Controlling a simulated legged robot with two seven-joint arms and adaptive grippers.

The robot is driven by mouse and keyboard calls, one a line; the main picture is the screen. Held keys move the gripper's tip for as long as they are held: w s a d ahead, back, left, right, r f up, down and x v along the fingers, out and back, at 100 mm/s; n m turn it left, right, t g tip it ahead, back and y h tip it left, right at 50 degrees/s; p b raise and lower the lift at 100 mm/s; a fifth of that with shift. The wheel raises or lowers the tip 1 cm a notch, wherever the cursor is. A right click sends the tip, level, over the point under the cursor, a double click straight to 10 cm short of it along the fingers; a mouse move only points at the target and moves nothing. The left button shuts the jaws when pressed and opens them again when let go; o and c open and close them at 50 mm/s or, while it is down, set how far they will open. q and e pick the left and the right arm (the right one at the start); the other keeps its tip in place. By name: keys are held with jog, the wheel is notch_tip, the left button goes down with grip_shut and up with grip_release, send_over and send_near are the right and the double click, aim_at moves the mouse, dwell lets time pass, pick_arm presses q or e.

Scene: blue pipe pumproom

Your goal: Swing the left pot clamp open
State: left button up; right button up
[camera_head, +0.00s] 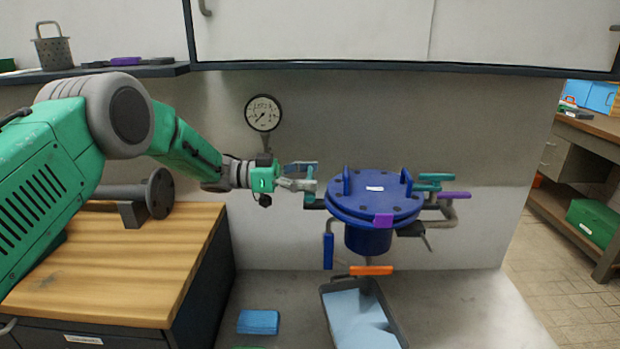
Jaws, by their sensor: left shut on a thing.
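A blue pot (367,237) with a flat bolted blue lid (373,197) is mounted by the wall in the middle of the view. The left pot clamp (309,188) is a small teal piece at the lid's left side. My left arm comes in from the left, and its gripper (306,178) is shut on the left pot clamp. The fingers partly hide the clamp, so its exact angle is hard to tell. A matching teal right clamp (430,180) sits at the lid's right side. My right gripper is out of view.
A pressure gauge (263,113) is on the wall above my gripper. A purple handle (453,195), a blue handle (328,251) and an orange handle (371,270) surround the pot. A grey tray (384,307) lies below. A wooden-topped cabinet (150,262) stands under my left arm.

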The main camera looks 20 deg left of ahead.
pick_arm(q)
jog(key=shift+w, duration=0.1)
jog(key=o, duration=0.8)
jog(key=shift+o, duration=0.3)
jog(key=shift+w+f, duration=0.1)
jog(key=v, duration=1.2)
jog(key=shift+f, duration=0.15)
